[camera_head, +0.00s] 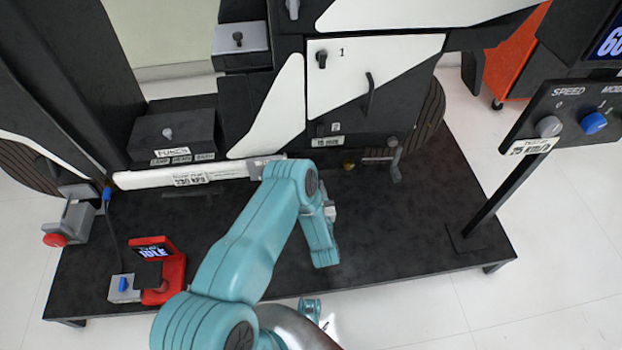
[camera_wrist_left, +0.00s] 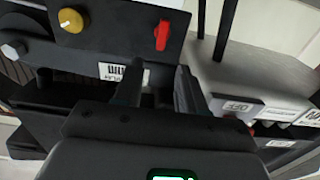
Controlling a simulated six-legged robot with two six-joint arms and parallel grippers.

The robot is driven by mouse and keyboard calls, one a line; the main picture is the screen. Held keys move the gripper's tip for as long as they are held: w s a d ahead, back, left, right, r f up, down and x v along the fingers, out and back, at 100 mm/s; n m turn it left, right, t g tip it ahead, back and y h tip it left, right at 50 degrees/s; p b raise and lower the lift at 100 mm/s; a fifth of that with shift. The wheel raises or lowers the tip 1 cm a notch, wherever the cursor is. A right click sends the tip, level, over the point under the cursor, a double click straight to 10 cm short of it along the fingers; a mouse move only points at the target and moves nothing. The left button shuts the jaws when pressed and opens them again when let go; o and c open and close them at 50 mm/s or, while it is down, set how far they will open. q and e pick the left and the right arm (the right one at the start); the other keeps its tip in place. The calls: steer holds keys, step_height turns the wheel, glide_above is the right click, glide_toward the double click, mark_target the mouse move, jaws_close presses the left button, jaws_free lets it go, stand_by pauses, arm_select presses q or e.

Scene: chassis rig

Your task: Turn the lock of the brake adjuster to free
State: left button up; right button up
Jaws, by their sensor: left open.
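In the left wrist view a dark panel carries a red lever-shaped knob (camera_wrist_left: 163,35), a yellow round knob (camera_wrist_left: 72,20) and a whitish knob (camera_wrist_left: 13,50). A white label (camera_wrist_left: 124,73) sits below them. I cannot read which part is the brake adjuster's lock. My left gripper (camera_wrist_left: 158,88) is open, its two dark fingers pointing at the panel below the red knob, with nothing seen between them. In the head view my teal left arm reaches over the black base, and its fingertips are hidden. A brass knob (camera_head: 348,165) shows just right of it.
A grey lever (camera_head: 395,165) stands right of the brass knob. A speed panel (camera_head: 565,115) on a post is at the right. A red device (camera_head: 165,270) and a red button (camera_head: 54,240) are at the left. The black platform (camera_head: 400,230) has free room at the front right.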

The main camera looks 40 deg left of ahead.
arm_select(q)
steer(key=b+x, duration=0.1)
steer(key=x, duration=0.6)
steer(key=shift+b, duration=0.35)
jaws_close()
